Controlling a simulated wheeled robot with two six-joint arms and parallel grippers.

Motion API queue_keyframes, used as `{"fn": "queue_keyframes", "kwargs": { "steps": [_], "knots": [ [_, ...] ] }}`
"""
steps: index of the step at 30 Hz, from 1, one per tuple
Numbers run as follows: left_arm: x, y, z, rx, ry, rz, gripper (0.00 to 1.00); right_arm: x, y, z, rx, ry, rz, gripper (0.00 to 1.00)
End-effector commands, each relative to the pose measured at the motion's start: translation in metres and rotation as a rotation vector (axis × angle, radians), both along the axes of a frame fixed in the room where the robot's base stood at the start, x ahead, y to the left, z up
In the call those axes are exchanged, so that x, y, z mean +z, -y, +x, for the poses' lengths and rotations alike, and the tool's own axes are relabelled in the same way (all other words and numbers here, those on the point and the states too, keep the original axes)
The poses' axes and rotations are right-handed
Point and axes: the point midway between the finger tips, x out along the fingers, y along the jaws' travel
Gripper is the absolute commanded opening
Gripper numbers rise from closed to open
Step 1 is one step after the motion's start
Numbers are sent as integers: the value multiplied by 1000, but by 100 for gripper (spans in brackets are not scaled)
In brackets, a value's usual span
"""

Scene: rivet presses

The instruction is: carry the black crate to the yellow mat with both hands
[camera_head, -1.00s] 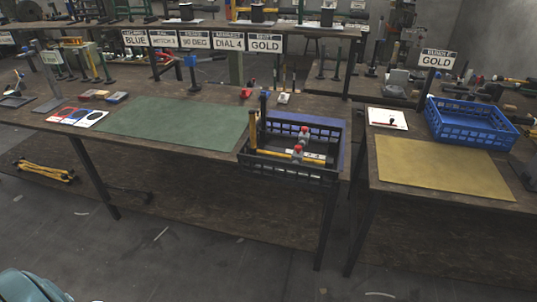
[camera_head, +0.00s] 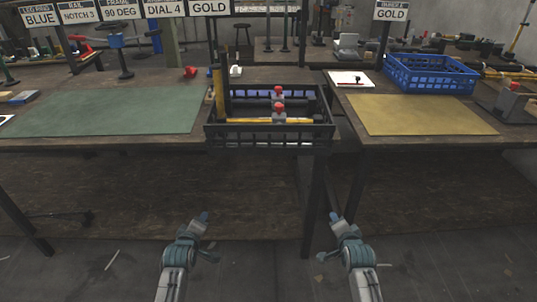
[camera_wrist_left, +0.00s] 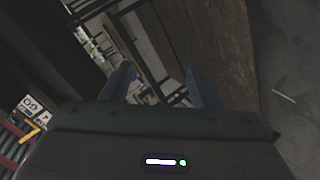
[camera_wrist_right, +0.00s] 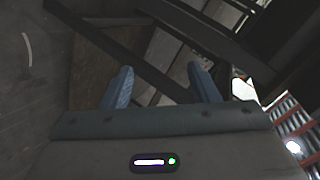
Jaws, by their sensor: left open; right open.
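The black crate (camera_head: 268,137) stands at the front right corner of the left table in the head view. It holds yellow-handled tools and parts with red knobs. The yellow mat (camera_head: 420,115) lies flat on the right table, across a gap from the crate. My left gripper (camera_head: 204,217) is below and in front of the crate, apart from it; its open, empty fingers show in the left wrist view (camera_wrist_left: 160,88). My right gripper (camera_head: 334,217) is low, in front of the gap between the tables, and its fingers are open and empty in the right wrist view (camera_wrist_right: 162,88).
A blue crate (camera_head: 428,85) stands at the back of the yellow mat, and a white card (camera_head: 351,79) lies left of it. A green mat (camera_head: 110,110) covers the table left of the black crate. Table legs (camera_head: 314,205) stand below the table edges.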

Motion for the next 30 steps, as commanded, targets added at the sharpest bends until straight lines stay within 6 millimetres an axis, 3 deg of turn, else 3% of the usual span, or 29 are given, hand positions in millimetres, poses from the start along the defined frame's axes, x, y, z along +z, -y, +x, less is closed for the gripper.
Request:
{"fn": "queue_keyframes", "kwargs": {
  "steps": [1, 3, 6, 9, 12, 17, 26, 30],
  "knots": [
    [24, 4, 17, 31, 89, -75, 55, 24, -3, 17, -32, 89, 74, 55],
    [72, 6, 27, 69, 187, -181, 55, 71, -6, 27, -69, 186, 181, 55],
    [129, 8, 29, 103, 301, -317, 55, 129, -8, 29, -102, 302, 316, 55],
    [171, 9, 23, 118, 384, -421, 55, 171, -9, 23, -118, 384, 420, 55],
    [197, 9, 17, 126, 431, -487, 55, 197, -9, 17, -125, 432, 486, 55],
    [213, 8, 13, 129, 456, -525, 55, 213, -8, 12, -128, 457, 523, 55],
    [213, 8, 15, 129, 455, -523, 55, 213, -8, 14, -128, 455, 522, 55],
    [213, 8, 26, 129, 455, -522, 55, 213, -8, 26, -128, 455, 521, 55]
  ]
}}
